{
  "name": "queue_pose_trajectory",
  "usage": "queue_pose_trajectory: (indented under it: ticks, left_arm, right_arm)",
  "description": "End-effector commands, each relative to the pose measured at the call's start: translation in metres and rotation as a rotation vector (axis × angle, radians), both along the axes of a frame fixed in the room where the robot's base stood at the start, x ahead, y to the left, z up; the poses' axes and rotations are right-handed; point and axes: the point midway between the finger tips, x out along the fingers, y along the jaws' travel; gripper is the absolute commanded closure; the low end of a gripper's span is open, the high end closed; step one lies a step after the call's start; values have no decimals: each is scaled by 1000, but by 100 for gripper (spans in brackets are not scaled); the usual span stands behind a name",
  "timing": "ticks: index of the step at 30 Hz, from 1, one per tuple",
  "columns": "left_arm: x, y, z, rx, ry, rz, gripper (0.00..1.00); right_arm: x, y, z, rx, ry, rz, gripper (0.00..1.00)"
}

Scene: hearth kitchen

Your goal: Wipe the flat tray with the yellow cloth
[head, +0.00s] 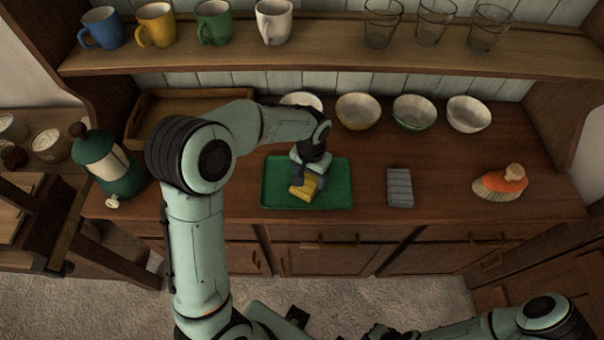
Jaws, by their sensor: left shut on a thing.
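The flat tray (335,193) is green and lies on the wooden counter, near the middle. The yellow cloth (302,191) is bunched on the left half of the tray. My left gripper (307,179) points down over the tray and is shut on the yellow cloth, which seems to touch the tray surface. The gripper and wrist hide part of the cloth and of the tray's back edge. My right arm shows at the bottom right, but its gripper is not visible.
A grey folded cloth (399,187) and an orange-topped brush (500,183) lie right of the tray. Several bowls (414,112) stand behind. A wooden tray (150,112) and a green canister (108,163) are at left. A shelf (330,62) with mugs and glasses overhangs the counter.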

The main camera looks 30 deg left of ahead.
Motion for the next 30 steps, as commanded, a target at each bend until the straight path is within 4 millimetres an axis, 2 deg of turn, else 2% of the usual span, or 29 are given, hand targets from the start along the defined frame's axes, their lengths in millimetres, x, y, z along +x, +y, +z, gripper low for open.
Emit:
queue_pose_trajectory:
  ticks: [3,14,30]
  left_arm:
    - [1,-9,-5,-5,8,-5,52]
    - [1,-10,-2,-6,11,-5,53]
    - [3,-8,54,-3,3,-2,53]
  right_arm:
    - [0,0,0,0,0,0,100]
    - [2,0,3,0,-2,0,100]
    - [30,0,37,1,-34,0,100]
